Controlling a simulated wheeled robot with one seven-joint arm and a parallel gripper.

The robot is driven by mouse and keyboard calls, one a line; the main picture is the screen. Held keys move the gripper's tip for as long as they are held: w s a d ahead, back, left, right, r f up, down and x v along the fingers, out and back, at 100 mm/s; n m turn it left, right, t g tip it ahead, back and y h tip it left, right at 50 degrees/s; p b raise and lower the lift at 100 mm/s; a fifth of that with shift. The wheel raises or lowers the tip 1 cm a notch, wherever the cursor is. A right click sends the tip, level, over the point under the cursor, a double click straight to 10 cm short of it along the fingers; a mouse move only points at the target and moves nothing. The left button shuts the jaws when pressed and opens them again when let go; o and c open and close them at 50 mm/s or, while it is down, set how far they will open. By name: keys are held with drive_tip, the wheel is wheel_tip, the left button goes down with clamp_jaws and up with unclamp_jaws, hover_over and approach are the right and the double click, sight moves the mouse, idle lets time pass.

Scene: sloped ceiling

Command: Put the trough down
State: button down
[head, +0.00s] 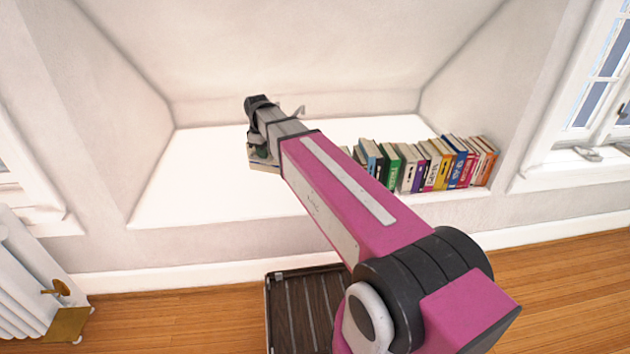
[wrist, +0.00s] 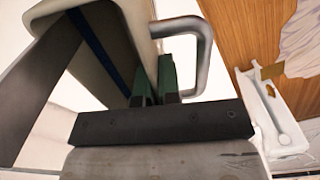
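In the wrist view, the two green-padded fingers of my gripper (wrist: 156,84) are close together on the edge of a pale, box-like thing with a grey rim, which I take to be the trough (wrist: 105,28). A bent metal handle (wrist: 204,62) shows just right of the fingers. In the head view, my gripper (head: 260,150) is at the far end of my arm, over the white window-seat ledge (head: 190,185). My arm hides most of the trough there, and I cannot tell whether it touches the ledge.
A row of books (head: 428,165) stands on the ledge's right part. The ledge's left part is bare. A dark slatted crate-like thing (head: 300,310) is on the wooden floor below. A white radiator (head: 25,275) stands at far left; sloped walls close in the alcove.

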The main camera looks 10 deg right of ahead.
drive_tip(key=w+a+f+n, duration=0.2)
drive_tip(key=a+f+n, duration=0.3)
drive_tip(key=a, duration=0.4)
drive_tip(key=shift+s+d+f, duration=0.15)
drive_tip(key=shift+d+f, duration=2.55)
drive_tip(key=shift+f, duration=0.1)
drive_tip(key=shift+s+d+f, duration=0.15)
drive_tip(key=shift+d+f, duration=2.55)
drive_tip(key=shift+f, duration=0.1)
drive_tip(key=shift+f, duration=0.1)
drive_tip(key=c, duration=1.3)
unclamp_jaws()
